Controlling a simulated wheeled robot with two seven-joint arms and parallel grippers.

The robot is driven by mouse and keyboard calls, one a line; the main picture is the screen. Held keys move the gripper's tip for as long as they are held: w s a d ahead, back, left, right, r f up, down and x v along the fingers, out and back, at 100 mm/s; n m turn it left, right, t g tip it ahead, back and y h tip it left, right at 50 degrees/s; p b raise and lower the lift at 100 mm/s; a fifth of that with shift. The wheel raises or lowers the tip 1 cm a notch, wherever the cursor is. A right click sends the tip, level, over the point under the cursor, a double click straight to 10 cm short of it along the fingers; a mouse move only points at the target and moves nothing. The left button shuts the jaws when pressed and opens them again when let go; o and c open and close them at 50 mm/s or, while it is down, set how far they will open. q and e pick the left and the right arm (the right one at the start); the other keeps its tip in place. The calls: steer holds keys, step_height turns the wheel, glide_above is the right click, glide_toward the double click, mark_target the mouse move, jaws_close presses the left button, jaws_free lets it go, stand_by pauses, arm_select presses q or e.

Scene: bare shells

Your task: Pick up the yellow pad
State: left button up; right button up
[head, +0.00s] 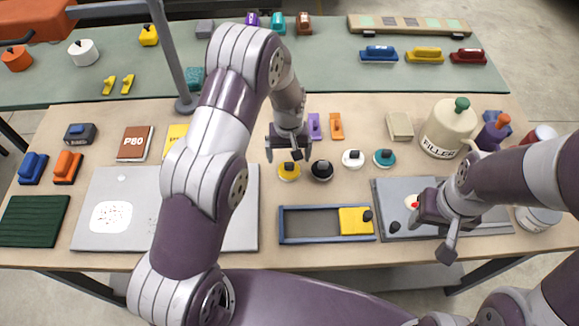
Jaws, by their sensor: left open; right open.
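A round yellow pad (289,172) with a dark knob lies on the workbench (300,105), left of similar black (322,171), white (352,159) and teal (384,158) pads. My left gripper (287,155) is open and points down just above the round yellow pad, partly covering its far side. I cannot tell whether they touch. My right gripper (421,229) is open over a grey board (387,197) at the right.
A filler container (449,128) and a purple bottle (492,131) stand back right. A white-patched panel (90,235) lies left, partly behind my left arm. Orange (68,167) and blue (33,168) blocks lie far left. A post (172,55) rises behind my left arm.

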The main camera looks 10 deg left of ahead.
mark_target(289, 163)
arm_select(q)
steer(key=f, duration=0.1)
steer(key=f+p, duration=0.1)
steer(key=f, duration=0.1)
steer(key=f+p, duration=0.1)
steer(key=f, duration=0.1)
steer(key=shift+s+d, duration=0.2)
steer(key=shift+s, duration=0.05)
steer(key=shift+f, duration=0.15)
steer(key=shift+a, duration=0.1)
steer(key=shift+c, duration=1.2)
steer(key=c, duration=0.8)
